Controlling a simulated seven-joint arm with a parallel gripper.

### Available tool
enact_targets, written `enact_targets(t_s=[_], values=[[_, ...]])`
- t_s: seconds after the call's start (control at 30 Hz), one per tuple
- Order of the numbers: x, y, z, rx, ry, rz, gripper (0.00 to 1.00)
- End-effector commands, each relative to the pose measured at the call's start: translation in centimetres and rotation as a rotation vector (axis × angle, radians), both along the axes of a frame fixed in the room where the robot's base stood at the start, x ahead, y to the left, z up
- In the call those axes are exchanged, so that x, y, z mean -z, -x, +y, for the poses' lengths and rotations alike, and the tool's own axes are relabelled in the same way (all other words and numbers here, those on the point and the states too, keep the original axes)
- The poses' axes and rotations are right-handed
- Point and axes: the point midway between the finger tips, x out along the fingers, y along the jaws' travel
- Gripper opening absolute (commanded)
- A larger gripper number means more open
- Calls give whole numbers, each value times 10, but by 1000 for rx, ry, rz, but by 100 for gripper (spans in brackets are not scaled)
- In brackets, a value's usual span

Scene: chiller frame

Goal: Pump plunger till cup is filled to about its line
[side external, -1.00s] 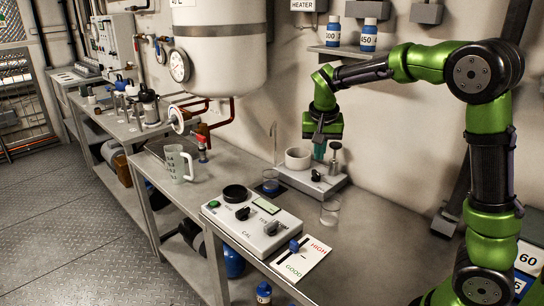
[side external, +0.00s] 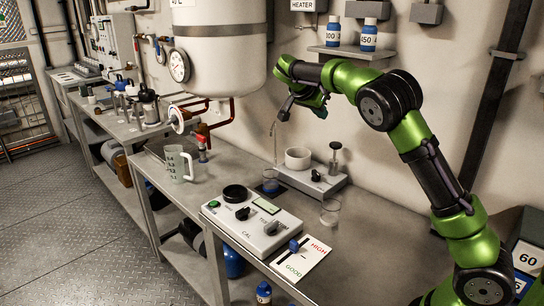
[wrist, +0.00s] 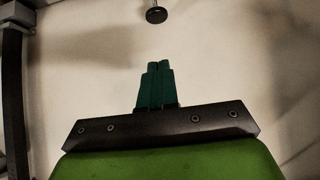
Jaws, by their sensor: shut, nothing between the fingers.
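The plunger (side external: 335,150) has a dark round top on a thin stem and stands upright, raised, at the right of the grey pump base (side external: 330,190). A thin bent spout (side external: 274,140) stands at the base's left. A small clear cup (side external: 270,186) seems to be on the blue square below it; its level and line are too small to tell. My gripper (side external: 320,112) is shut and empty, tilted, in the air above and left of the plunger. In the wrist view its teal fingers (wrist: 155,86) are together; a dark knob (wrist: 156,15), likely the plunger top, is apart from them.
A white round pot (side external: 298,158) and a black knob (side external: 316,175) are on the base. A clear beaker (side external: 330,212) stands in front. A grey control box (side external: 252,225) and HIGH/GOOD card (side external: 302,260) lie nearer. A jug (side external: 178,163) is left; a bottle shelf (side external: 350,52) hangs above.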

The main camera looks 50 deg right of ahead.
Motion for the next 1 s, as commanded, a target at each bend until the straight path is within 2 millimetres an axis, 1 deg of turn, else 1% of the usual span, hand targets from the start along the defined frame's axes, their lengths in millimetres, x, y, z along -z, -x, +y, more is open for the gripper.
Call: enact_targets(t_s=[0.17,0.6,0.7,0.8,1.0], values=[[10,1,-11,1,0,4,0],[73,2,-75,3,-2,4,0],[90,1,-72,-1,-3,6,0],[101,0,-72,-1,-2,3,0],[110,0,-72,-1,-2,2,0]])
